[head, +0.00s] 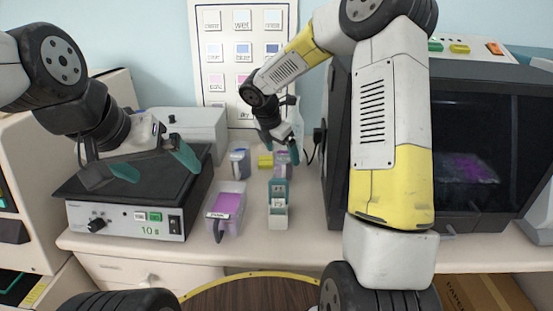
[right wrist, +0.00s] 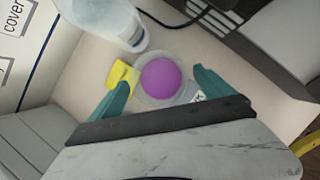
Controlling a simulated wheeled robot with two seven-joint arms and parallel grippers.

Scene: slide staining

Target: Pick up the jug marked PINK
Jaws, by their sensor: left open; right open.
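A jug with purple-pink liquid (right wrist: 160,80) stands between the fingers of my right gripper (right wrist: 164,76) in the right wrist view, seen from above. In the head view this jug (head: 282,160) stands at the back of the bench, below my right gripper (head: 284,146). The right gripper is open, with a finger on either side of the jug; I cannot tell whether they touch it. My left gripper (head: 155,164) is open and empty over the black-topped heating device at the left.
A yellow block (right wrist: 121,75) and a clear bottle (right wrist: 110,22) stand close to the jug. A blue-liquid jug (head: 238,163), a purple-filled tray (head: 227,204) and a green-and-white holder (head: 278,209) stand nearby. The heating device (head: 130,215) is left; a dark cabinet (head: 337,180) is right.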

